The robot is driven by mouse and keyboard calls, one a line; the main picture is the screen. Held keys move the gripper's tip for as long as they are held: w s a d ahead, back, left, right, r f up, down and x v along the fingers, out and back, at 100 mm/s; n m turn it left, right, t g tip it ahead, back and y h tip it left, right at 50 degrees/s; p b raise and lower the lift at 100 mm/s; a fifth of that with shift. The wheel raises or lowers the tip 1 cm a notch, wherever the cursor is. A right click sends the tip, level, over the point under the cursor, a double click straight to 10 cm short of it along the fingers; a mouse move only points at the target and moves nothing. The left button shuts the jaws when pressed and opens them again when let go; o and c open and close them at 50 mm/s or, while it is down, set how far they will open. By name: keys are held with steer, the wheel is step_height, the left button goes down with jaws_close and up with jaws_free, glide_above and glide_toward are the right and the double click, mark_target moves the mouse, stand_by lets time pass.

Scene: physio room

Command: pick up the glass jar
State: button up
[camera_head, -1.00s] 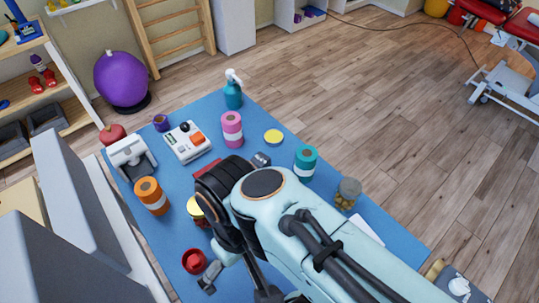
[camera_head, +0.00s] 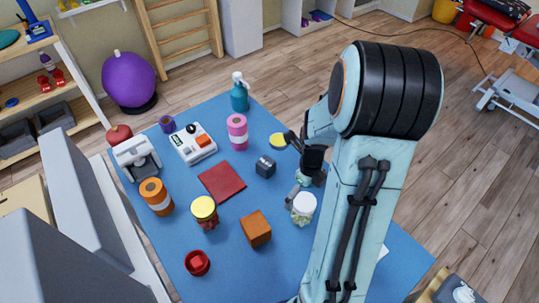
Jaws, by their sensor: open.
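Two clear jars show on the blue table (camera_head: 215,275). One has a white lid (camera_head: 304,203) and greenish contents and stands right of centre, just left of my arm. The other has a yellow lid (camera_head: 204,207) and reddish contents and stands farther left. I cannot tell which one the task means. My gripper (camera_head: 292,165) is open, above and behind the white-lidded jar. It looks apart from the jar, and its fingers are partly hidden by my arm. A third jar, with yellowish contents, seen earlier at the right, is hidden now, apparently behind my arm.
An orange-brown block (camera_head: 256,229), a red flat square (camera_head: 222,181) and a dark cube (camera_head: 265,166) lie near the jars. A red cup (camera_head: 197,263) stands at the front, an orange roll (camera_head: 156,196) at left.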

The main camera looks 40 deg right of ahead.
mark_target(305, 202)
steer(key=shift+s+d+f, duration=0.2)
steer(key=shift+f, duration=0.15)
step_height(305, 202, down, 6)
steer(key=c, duration=1.2)
